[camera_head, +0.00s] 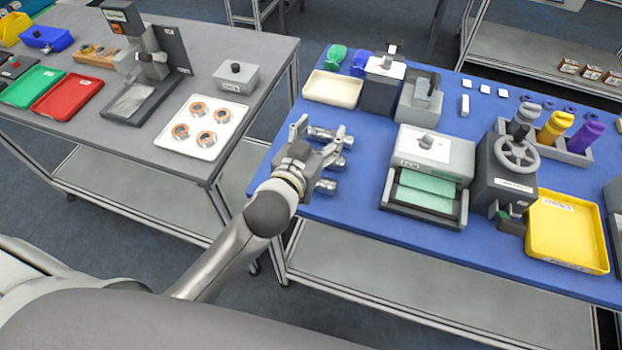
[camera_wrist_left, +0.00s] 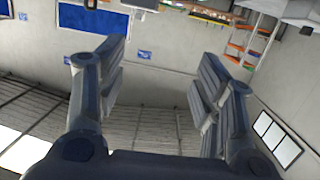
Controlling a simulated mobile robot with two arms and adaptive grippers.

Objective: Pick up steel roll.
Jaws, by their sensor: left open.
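Several shiny steel rolls lie near the left edge of the blue table: one at the back (camera_head: 322,133), and one at the front (camera_head: 326,186). Another lies between them, partly behind my gripper. My left gripper (camera_head: 318,134) is open and, in the head view, overlaps the rolls' left ends. I cannot tell its height above them. The left wrist view shows its two spread fingers (camera_wrist_left: 162,58) with nothing between them, against walls and ceiling. No steel roll shows there. My right gripper is not in view.
The blue table (camera_head: 350,205) also holds a roller device with green sheet (camera_head: 428,190), a grey press with a handwheel (camera_head: 508,175) and a yellow tray (camera_head: 567,232). A grey table (camera_head: 185,82) at left carries a white tray (camera_head: 208,149) with several copper-coloured rings.

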